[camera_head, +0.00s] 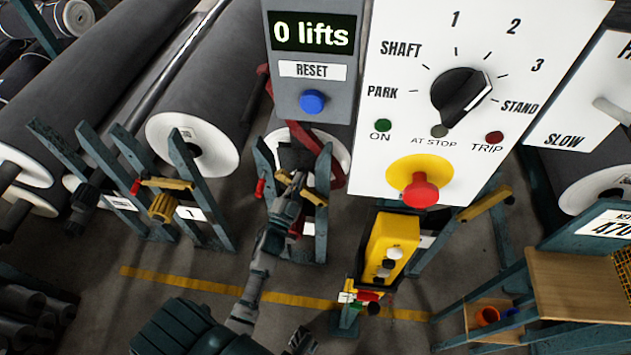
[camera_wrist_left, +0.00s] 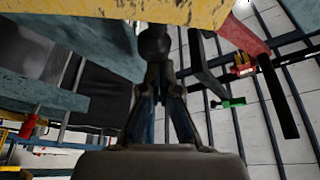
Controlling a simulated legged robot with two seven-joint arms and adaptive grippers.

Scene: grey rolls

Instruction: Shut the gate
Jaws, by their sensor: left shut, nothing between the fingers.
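A stand of teal posts (camera_head: 265,170) carries a short yellow bar (camera_head: 314,197) with red handles beside it; I cannot tell for certain whether this bar is the gate. The head view hides part of the stand behind my gripper.
A control panel (camera_head: 400,170) with a dial and red button fills the upper right, beside a grey "0 lifts" box (camera_head: 283,95). A yellow pendant (camera_head: 388,245) hangs right of my arm. Grey rolls (camera_head: 215,80) lie behind. A wooden shelf (camera_head: 580,285) is at right.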

